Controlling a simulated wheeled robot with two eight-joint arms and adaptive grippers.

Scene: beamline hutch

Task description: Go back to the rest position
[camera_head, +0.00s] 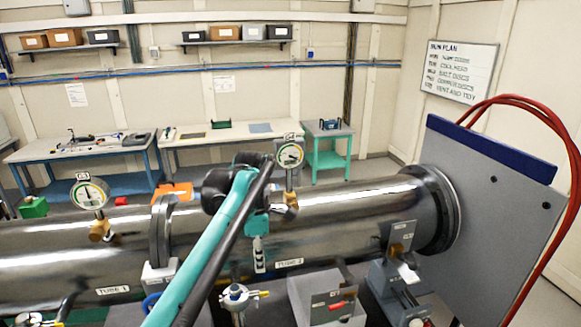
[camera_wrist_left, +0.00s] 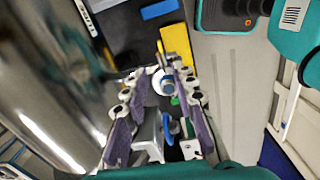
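My left arm reaches in from the bottom of the head view, over the long steel tube (camera_head: 345,205). My left gripper (camera_head: 260,266) hangs down at the front of the tube, just left of the "TUBE 2" label. In the left wrist view my left gripper (camera_wrist_left: 154,72) has its two purple-padded fingers spread apart. A blue ring-shaped part (camera_wrist_left: 167,128) and a pale fitting show between or beyond them; I see no finger closed on anything. My right gripper is not in view.
Pressure gauges (camera_head: 90,194) (camera_head: 290,157) stand up from the tube. A valve fitting (camera_head: 236,297) and a grey block (camera_head: 335,305) are in front. A grey end plate (camera_head: 490,210) with red hoses (camera_head: 545,112) rises at the right. Benches (camera_head: 225,133) line the back wall.

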